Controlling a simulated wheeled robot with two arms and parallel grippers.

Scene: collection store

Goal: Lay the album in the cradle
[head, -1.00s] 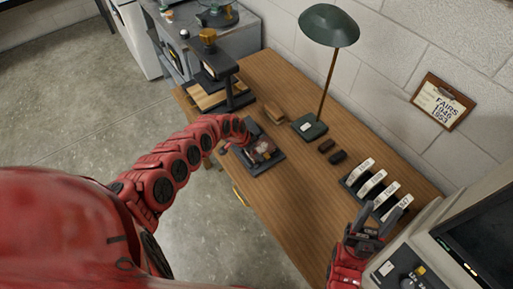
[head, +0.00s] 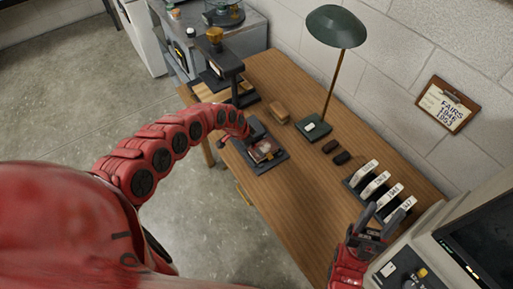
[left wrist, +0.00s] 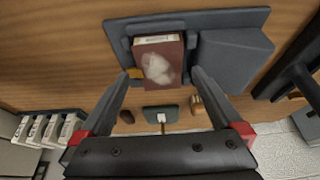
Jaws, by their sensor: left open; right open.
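The album (head: 263,151), dark red with a pale picture, lies on the dark grey cradle (head: 272,166) on the desk. The left wrist view shows the album (left wrist: 162,62) flat beside the cradle's raised wedge (left wrist: 232,52). My left gripper (left wrist: 163,78) is open, its fingers apart and empty, with the album seen between and beyond the tips. In the head view my left arm reaches the cradle from the left, and the fingers there are hard to make out. My right gripper (head: 385,212) is open and empty near the white-labelled files.
A rack of white-labelled files (head: 378,185) is at right. A black stand (head: 230,75) is at the far left end. The desk's front middle is clear.

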